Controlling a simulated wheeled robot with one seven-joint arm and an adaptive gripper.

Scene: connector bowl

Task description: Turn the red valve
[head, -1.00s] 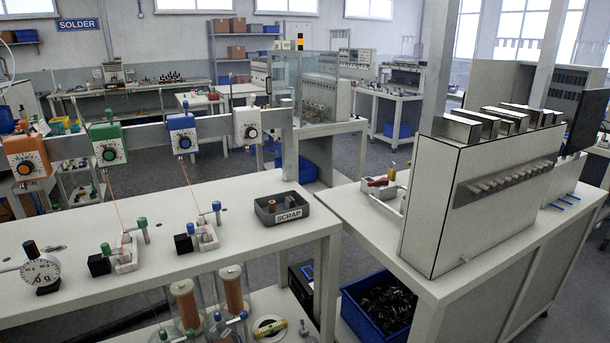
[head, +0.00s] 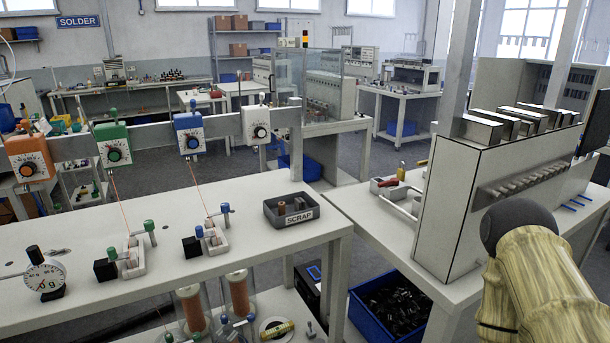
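I cannot make out a red valve in the head view. The small red item (head: 388,182) in the tray on the right bench looks like a tool handle, not clearly a valve. My gripper is not in view. A pale, bamboo-patterned rounded part with a dark grey end (head: 520,228) shows at the lower right, and it hides part of the right bench; I cannot tell for certain what it is.
The left bench (head: 90,235) holds a dial gauge (head: 45,279), two small fixtures and a grey SCRAP tray (head: 283,216). Coloured dial boxes hang on a rail (head: 228,126) above. A tall white cabinet (head: 452,205) stands on the right bench. A blue bin (head: 368,318) sits below.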

